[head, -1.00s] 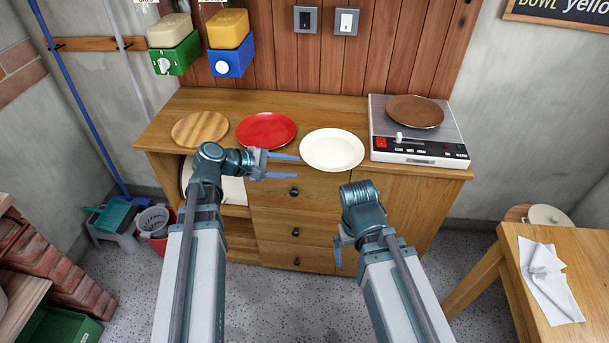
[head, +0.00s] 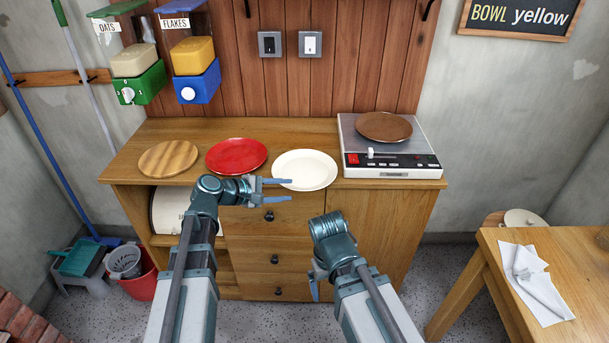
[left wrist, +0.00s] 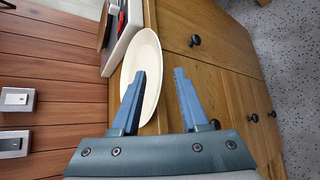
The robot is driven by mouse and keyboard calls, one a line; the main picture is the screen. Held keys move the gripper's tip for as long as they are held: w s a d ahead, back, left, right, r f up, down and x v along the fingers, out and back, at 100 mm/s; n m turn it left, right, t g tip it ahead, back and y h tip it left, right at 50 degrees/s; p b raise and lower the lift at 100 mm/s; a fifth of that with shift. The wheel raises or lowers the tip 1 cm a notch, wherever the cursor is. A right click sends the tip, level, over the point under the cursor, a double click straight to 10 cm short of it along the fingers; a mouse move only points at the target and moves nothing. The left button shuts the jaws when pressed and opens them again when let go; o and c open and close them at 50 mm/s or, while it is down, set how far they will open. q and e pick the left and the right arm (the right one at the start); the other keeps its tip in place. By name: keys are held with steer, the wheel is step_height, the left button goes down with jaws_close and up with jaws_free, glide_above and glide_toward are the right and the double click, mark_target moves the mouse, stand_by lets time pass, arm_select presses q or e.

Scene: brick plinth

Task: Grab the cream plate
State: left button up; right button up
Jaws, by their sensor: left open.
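The cream plate (head: 310,166) lies flat on the wooden cabinet top near its front edge, right of the red plate (head: 236,155). My left gripper (head: 289,190) is open and empty at the plate's near left edge. In the left wrist view the plate (left wrist: 151,60) lies ahead; one finger overlaps it in the picture and the other is in front of the cabinet face, so its rim appears between the fingertips (left wrist: 160,72). I cannot tell whether they touch. My right gripper (head: 315,284) hangs low before the cabinet, pointing down; its jaws are unclear.
A wooden plate (head: 168,158) lies at the left of the cabinet top (head: 200,128). A scale (head: 391,160) bearing a brown plate (head: 384,127) stands close right of the cream plate. A table (head: 488,275) with a white cloth (head: 533,282) stands at right. Drawer knobs (head: 268,215) protrude.

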arm_select(q)
steer(key=b+x, duration=0.2)
steer(key=x, duration=0.3)
steer(key=shift+w, duration=0.1)
jaws_close()
stand_by(1.4)
